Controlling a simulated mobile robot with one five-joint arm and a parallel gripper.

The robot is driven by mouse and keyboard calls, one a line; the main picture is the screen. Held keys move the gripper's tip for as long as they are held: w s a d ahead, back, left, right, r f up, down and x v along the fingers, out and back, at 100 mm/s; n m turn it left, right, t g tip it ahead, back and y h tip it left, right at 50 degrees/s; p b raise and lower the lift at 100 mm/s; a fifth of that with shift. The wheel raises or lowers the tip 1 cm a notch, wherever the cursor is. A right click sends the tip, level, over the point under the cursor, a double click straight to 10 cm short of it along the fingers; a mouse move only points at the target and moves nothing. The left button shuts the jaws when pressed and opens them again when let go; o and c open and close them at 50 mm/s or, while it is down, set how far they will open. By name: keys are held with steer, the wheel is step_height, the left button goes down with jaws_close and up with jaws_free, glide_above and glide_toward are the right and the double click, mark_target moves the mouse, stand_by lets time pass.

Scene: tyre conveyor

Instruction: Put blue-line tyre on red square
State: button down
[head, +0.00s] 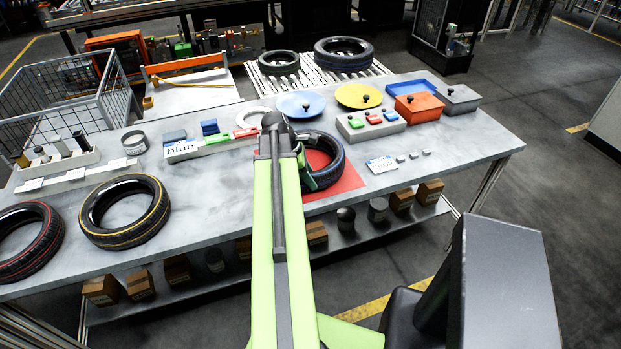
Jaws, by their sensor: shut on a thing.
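The blue-line tyre (337,158) is black with a thin blue line and is over the red square (349,184) on the grey table. Red shows through its hole and in front of it. My gripper (307,172) is shut on the tyre's left side, partly hidden behind my green arm. The arm also covers the left part of the red square. I cannot tell whether the tyre touches the square or hangs slightly above it.
A yellow-line tyre (126,238) and a red-line tyre (27,265) lie at the table's left. Blue (290,103) and yellow (359,94) lids lie behind the gripper. A button box (371,126) and a label card (381,165) are to the right. Two tyres lie on the conveyor (310,79).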

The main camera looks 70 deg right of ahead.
steer(key=shift+w+a+f, duration=0.1)
steer(key=shift+w, duration=0.05)
steer(key=shift+f, duration=0.1)
steer(key=c, duration=0.9)
jaws_free()
steer(key=p+v, duration=0.3)
steer(key=v, duration=0.1)
steer(key=p+v, duration=0.3)
steer(key=p, duration=0.1)
steer(key=p+v, duration=0.4)
steer(key=shift+r, duration=0.45)
steer(key=shift+w+a+r, duration=0.1)
steer(key=shift+r, duration=0.15)
steer(key=shift+f, duration=0.1)
